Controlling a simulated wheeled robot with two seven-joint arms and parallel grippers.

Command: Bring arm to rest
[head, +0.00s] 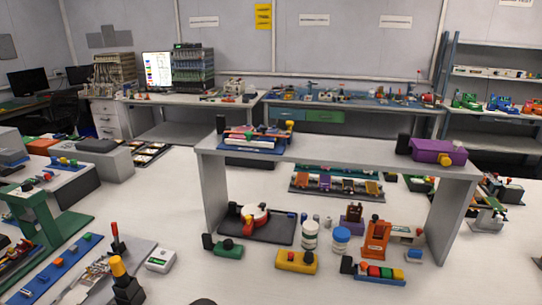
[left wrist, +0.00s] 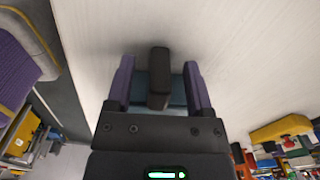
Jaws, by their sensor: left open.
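My left gripper (left wrist: 158,65) shows in the left wrist view with its two purple fingers apart. A dark upright block (left wrist: 158,88) stands in the gap between the fingers, with space on both sides; I cannot tell what it belongs to. A pale, plain surface lies beyond the fingertips. Neither gripper shows in the head view, and my right gripper is in no view.
A grey raised shelf (head: 330,153) stands on the white table, bearing a purple device (head: 438,152). Under it are a yellow block (head: 296,262), white jars (head: 310,235) and an orange device (head: 376,238). A green stand (head: 45,225) is at left.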

